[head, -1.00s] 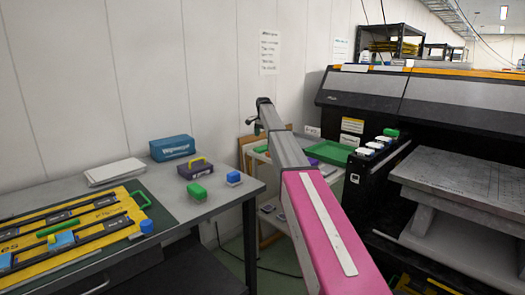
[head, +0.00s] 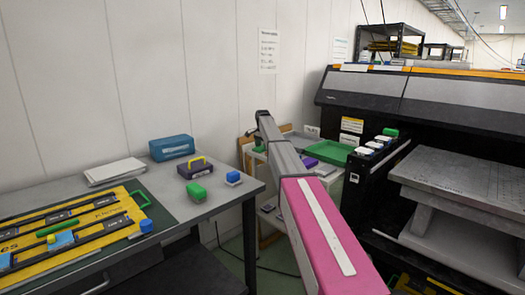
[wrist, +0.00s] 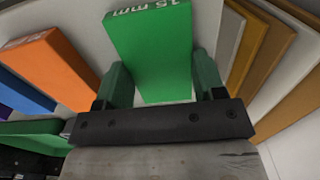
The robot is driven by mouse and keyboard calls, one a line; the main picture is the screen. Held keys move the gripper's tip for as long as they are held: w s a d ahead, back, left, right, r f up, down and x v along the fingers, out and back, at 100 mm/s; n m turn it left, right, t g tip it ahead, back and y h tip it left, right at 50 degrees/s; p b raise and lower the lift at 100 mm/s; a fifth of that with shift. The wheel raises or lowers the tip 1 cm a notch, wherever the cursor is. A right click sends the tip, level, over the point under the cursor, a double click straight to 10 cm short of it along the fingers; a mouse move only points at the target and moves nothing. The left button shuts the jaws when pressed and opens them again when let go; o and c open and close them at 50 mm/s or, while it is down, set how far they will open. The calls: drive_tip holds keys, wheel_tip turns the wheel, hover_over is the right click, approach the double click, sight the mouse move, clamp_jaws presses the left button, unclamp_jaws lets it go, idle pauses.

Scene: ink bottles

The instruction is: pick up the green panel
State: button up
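The green panel (wrist: 155,50), marked "15 mm", shows in the upper middle of the wrist view. My gripper (wrist: 163,85) is open, with one dark green finger at each side of the panel's near end. The right finger appears very close to the panel's edge, and a small gap shows at the left finger. I cannot tell whether either finger touches it. In the head view my arm reaches toward the shelf by the wall, and my gripper is hidden behind the arm. I cannot make out the green panel in that view.
An orange panel (wrist: 50,65) and a blue-purple panel (wrist: 22,95) lie left of the green one; white and brown panels (wrist: 262,50) are close on the right. A green tray (head: 328,152) is beside my arm. A grey table (head: 215,208) stands left, a large printer (head: 440,100) right.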

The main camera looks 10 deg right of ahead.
drive_tip(key=shift+c, duration=1.4)
drive_tip(key=shift+r, duration=0.1)
